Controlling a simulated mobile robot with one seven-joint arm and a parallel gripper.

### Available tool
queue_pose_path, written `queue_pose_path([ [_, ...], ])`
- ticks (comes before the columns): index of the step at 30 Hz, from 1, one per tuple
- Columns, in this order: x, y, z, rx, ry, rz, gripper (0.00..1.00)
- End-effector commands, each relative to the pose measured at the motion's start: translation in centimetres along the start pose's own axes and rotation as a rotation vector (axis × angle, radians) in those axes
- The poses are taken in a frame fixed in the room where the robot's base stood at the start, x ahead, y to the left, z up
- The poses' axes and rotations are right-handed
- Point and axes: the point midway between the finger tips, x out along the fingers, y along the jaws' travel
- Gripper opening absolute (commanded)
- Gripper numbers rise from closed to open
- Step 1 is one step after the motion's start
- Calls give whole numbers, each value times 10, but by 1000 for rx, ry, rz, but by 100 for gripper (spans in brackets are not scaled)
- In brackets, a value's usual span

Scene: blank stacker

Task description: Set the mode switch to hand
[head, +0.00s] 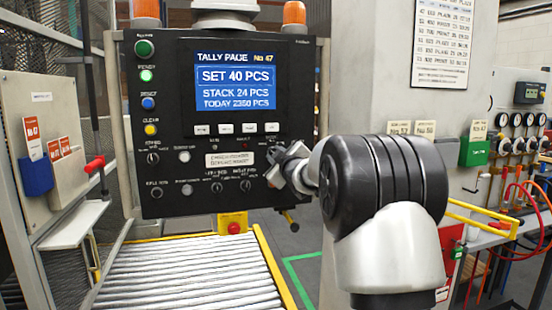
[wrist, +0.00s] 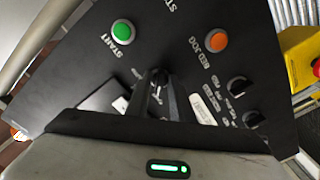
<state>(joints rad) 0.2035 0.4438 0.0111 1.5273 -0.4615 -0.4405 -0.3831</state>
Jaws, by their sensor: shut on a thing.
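The black control panel (head: 186,118) stands at the left middle of the head view. My gripper (head: 279,156) is at its lower right part, with the fingers against the panel face. In the wrist view my gripper (wrist: 158,90) is shut on a small black rotary knob (wrist: 159,76), which I take as the mode switch. The fingers hide most of the knob, and its position marks cannot be read. In the head view the knob is hidden behind the fingers.
A green START button (wrist: 122,31) and an orange BED JOG button (wrist: 215,40) lie close to my fingers. Black knobs (wrist: 238,86) sit to the right. A roller conveyor (head: 195,275) and a red stop button (head: 234,228) are below the panel.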

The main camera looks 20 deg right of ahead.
Motion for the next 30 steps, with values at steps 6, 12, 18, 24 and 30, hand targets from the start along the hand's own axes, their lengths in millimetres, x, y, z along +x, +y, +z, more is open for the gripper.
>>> queue_pose_path([
  [6, 0, 0, 0, -2, 0, 0, 0],
  [12, 0, 0, 0, -1, 0, 0, 27],
  [18, -1, 0, 0, 0, 0, 0, 27],
  [24, -20, 1, -1, 0, -1, 0, 27],
  [30, -67, 1, -1, 0, 0, 1, 27],
])
